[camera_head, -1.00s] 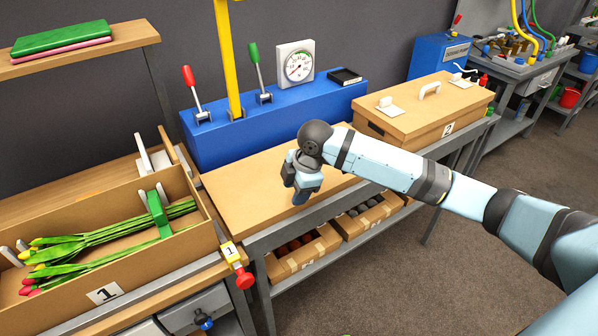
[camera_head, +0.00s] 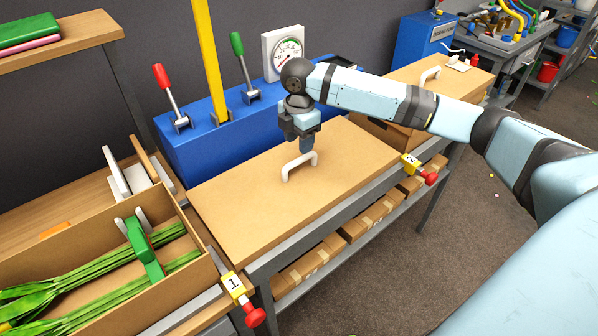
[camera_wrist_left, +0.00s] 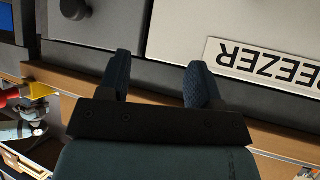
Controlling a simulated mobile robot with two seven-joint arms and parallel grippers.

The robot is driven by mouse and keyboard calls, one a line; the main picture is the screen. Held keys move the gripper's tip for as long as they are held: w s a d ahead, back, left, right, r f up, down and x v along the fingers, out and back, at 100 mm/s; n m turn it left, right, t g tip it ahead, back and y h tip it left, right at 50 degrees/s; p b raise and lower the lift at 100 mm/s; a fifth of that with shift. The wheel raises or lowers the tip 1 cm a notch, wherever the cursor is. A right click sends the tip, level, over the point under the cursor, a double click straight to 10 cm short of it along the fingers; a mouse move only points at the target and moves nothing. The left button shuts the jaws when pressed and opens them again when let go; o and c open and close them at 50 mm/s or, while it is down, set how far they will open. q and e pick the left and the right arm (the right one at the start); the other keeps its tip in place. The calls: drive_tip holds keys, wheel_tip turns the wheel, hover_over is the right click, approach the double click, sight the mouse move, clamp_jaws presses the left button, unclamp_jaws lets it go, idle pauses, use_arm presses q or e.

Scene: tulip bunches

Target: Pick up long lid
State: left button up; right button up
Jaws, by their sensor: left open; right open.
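A long flat tan lid (camera_head: 250,190) with a white arched handle (camera_head: 299,166) lies on the grey workbench in the middle. My right gripper (camera_head: 307,150) points down just above and behind the handle. It is open, and nothing shows held in it; whether its fingers touch the handle is unclear. My left gripper (camera_wrist_left: 158,80) shows only in the left wrist view, with its two dark fingers apart and nothing between them. It faces grey fronts, one with a FREEZER label (camera_wrist_left: 265,65).
A blue console (camera_head: 200,150) with levers, a gauge and a yellow post stands behind the lid. An open box of tulips (camera_head: 185,285) stands at the left. Another lidded box (camera_head: 400,75) is at the right, partly behind my right arm. Red knobs (camera_head: 254,315) stick out in front.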

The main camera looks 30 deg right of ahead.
sight(300, 158)
wheel_tip(300, 158, down, 3)
drive_tip(key=shift+w+r, duration=0.1)
drive_tip(key=f, duration=0.5)
drive_tip(key=shift+w+d+f, duration=0.1)
drive_tip(key=shift+d+f, duration=0.05)
drive_tip(key=shift+d, duration=0.15)
clamp_jaws()
